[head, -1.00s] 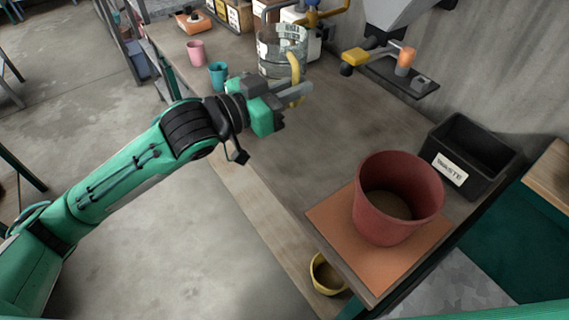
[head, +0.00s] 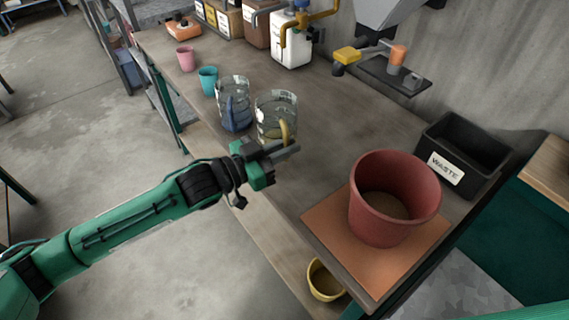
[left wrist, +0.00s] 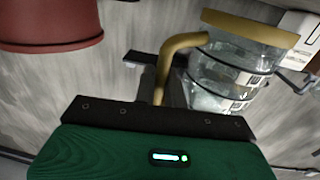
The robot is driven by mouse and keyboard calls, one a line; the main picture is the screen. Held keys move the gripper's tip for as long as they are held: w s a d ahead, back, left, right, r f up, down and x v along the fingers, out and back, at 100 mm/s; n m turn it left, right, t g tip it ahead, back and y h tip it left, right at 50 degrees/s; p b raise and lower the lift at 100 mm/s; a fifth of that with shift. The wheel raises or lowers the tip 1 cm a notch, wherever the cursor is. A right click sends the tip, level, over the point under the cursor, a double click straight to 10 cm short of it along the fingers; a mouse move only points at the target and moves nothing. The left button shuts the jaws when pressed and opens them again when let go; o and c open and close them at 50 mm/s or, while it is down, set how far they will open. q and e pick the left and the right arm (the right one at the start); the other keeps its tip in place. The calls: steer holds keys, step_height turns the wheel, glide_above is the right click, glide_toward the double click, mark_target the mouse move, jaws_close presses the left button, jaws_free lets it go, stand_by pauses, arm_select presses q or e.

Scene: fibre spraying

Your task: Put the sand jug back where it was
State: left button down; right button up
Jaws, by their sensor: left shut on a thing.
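The clear jug with the yellow handle (head: 276,112) is upright over the worktable, and its handle is in my left gripper (head: 284,152). The gripper is shut on that handle. In the left wrist view the handle (left wrist: 172,62) comes down between the fingers, and the jug (left wrist: 225,82) shows a tan layer at one end, which looks like sand. I cannot tell whether its base touches the table. A second clear jug with a blue handle (head: 233,102) stands just left of it. My right gripper is not in view.
A red pot (head: 394,200) with brown contents stands on an orange mat (head: 335,225). A black waste bin (head: 470,150) is at the right. Teal (head: 208,80) and pink (head: 186,58) cups stand farther back. The table between jugs and wall is clear.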

arm_select(q)
step_height(320, 180, down, 6)
steer(key=shift+r, duration=0.1)
steer(key=shift+f, duration=0.35)
steer(key=c, duration=1.6)
jaws_free()
steer(key=shift+o, duration=0.6)
steer(key=shift+r, duration=0.1)
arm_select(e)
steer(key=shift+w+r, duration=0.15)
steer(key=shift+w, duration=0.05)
